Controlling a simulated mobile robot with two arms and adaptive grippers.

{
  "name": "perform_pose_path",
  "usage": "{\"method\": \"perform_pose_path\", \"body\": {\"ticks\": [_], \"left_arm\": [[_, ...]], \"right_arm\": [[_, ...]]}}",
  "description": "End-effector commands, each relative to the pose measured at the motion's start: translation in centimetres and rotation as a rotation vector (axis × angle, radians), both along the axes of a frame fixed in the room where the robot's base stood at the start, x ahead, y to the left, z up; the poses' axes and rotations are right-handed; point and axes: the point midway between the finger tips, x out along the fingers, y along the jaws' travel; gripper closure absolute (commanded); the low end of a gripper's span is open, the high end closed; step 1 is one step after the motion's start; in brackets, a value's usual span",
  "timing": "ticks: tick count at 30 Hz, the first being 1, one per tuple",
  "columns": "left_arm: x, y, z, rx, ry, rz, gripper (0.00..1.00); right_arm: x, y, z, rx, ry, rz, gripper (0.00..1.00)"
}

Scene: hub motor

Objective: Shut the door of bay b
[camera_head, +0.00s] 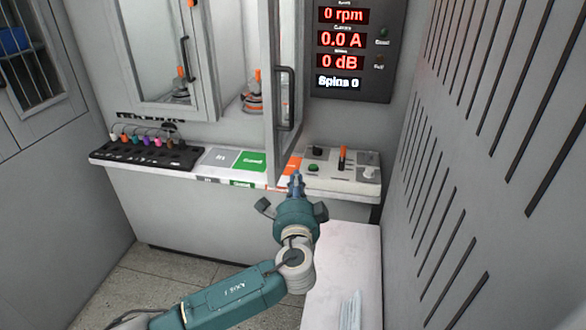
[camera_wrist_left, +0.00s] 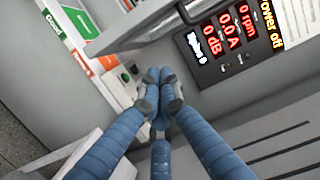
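A bay door (camera_head: 270,90) stands swung open towards me in the head view, seen almost edge-on, with a dark bar handle (camera_head: 289,98). I take it for bay b's door; no bay letter is readable. An orange-topped item (camera_head: 252,95) sits in the opening beside it. My left gripper (camera_head: 297,180) is just right of the door's lower end, over the front of the ledge. In the left wrist view, its blue fingers (camera_wrist_left: 158,82) meet at the tips with nothing visible between them, and the door's grey frame (camera_wrist_left: 160,22) crosses above. Contact with the door cannot be told. My right gripper is out of view.
Another bay door (camera_head: 160,108) at the left looks closed. The ledge holds a black rack (camera_head: 145,152), coloured mats (camera_head: 250,160) and a control box (camera_head: 343,170). A display panel (camera_head: 350,50) is right of the open door. A slotted wall (camera_head: 480,150) bounds the right side.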

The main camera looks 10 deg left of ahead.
Motion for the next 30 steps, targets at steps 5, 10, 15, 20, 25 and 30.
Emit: {"method": "perform_pose_path", "body": {"ticks": [5,10,15,20,25,30], "left_arm": [[3.1,0.7,-0.4,0.000,-0.001,0.002,1.00],[6.7,1.5,-0.5,0.000,0.000,0.003,1.00],[9.3,2.9,-0.1,0.000,0.003,0.004,1.00],[9.2,4.9,-0.1,-0.001,0.005,0.001,1.00],[9.3,5.8,-0.2,-0.003,0.004,0.000,1.00],[9.2,5.9,-0.2,-0.004,0.005,0.000,1.00]], "right_arm": [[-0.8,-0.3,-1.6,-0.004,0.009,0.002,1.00],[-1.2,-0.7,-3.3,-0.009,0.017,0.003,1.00],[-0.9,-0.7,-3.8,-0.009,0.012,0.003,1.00],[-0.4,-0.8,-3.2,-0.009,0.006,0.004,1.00],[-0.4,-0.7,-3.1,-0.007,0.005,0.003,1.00],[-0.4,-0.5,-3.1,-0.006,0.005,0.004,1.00]]}}
